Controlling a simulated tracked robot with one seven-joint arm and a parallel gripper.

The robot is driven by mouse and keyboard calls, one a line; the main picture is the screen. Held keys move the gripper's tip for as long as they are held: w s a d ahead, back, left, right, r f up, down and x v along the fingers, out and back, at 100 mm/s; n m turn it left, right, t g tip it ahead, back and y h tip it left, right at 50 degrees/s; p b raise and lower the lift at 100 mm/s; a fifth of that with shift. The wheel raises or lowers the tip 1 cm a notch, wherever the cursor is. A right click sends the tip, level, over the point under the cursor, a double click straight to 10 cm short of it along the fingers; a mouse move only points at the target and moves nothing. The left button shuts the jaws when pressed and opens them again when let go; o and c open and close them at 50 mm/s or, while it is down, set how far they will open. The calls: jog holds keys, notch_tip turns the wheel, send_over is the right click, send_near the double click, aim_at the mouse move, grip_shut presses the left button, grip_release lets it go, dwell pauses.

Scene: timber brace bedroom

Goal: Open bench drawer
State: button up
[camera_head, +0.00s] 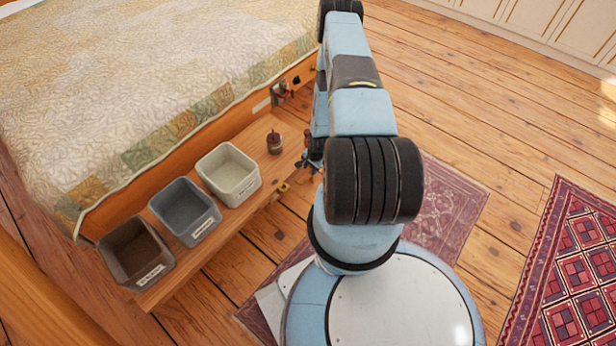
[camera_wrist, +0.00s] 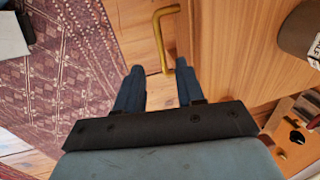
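The wooden bench (camera_head: 222,236) stands along the foot of the bed. A brass handle (camera_head: 283,187) shows on its front side, near its right end. In the wrist view the bent brass handle (camera_wrist: 160,38) stands out from the pale wood of the bench (camera_wrist: 228,50). My gripper (camera_wrist: 158,68) is open, its two dark fingers apart. The handle's near end appears between the fingertips; I cannot tell whether they touch. In the head view my gripper (camera_head: 309,160) is low beside the bench's right end, partly hidden by my arm. No drawer gap shows clearly.
On the bench stand a brown bin (camera_head: 138,262), a blue-grey bin (camera_head: 186,208), a white bin (camera_head: 229,171) and a small dark jar (camera_head: 274,142). The bed (camera_head: 150,80) is behind. A patterned rug (camera_head: 448,205) and open plank floor lie in front and right.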

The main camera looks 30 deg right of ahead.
jog(key=f, duration=0.2)
jog(key=w+f, duration=0.1)
jog(key=f, duration=0.5)
jog(key=shift+w+a, duration=0.25)
jog(key=shift+c, duration=0.2)
grip_shut()
